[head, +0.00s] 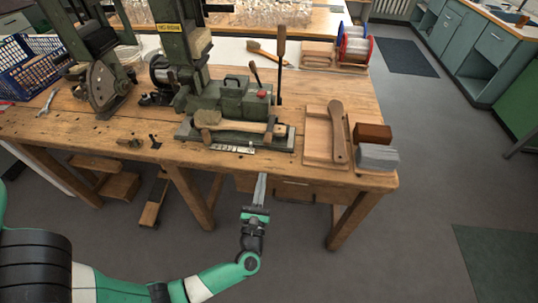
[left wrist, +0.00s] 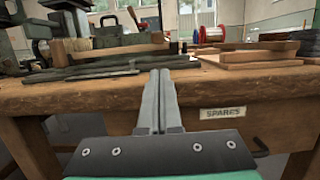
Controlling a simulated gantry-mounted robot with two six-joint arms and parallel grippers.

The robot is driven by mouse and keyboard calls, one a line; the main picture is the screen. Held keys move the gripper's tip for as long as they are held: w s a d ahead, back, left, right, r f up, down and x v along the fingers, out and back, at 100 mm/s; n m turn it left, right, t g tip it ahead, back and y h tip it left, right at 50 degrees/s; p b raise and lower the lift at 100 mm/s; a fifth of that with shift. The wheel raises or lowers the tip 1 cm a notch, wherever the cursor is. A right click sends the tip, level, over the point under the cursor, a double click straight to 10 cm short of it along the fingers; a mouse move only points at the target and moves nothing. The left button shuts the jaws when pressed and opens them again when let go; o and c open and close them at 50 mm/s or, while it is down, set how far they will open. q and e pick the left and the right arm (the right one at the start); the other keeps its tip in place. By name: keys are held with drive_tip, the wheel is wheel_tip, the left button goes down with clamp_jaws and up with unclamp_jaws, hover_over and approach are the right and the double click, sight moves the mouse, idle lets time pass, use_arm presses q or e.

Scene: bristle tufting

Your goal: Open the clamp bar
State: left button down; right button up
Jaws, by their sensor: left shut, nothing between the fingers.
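My left gripper (head: 261,178) is shut and empty in front of the bench's front edge, pointing toward the machine. Its closed fingers (left wrist: 160,78) stand upright in the middle of the left wrist view. The green clamp fixture (head: 188,131) lies near the bench's front edge, beyond the fingertips and apart from them. A wooden brush (head: 240,124) with pale bristles lies across it. In the left wrist view, dark bars (left wrist: 90,74) of the fixture lie low at the bench edge, below the brush (left wrist: 125,41). I cannot tell which bar is the clamp bar. My right gripper is out of view.
The tufting machine (head: 178,45) and a tall lever (head: 280,65) rise behind the fixture. To the right are a wooden tray (head: 314,142) with a paddle (head: 337,130), a brown block (head: 373,133) and a grey block (head: 377,157). Open floor lies before the bench.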

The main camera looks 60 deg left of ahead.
sight(267, 160)
use_arm(q)
drive_tip(key=shift+d, duration=0.1)
drive_tip(key=b+x, duration=0.1)
drive_tip(key=x, duration=0.8)
drive_tip(key=shift+w+a+r+b, duration=0.2)
drive_tip(key=shift+w+a+b, duration=0.1)
drive_tip(key=shift+a, duration=0.15)
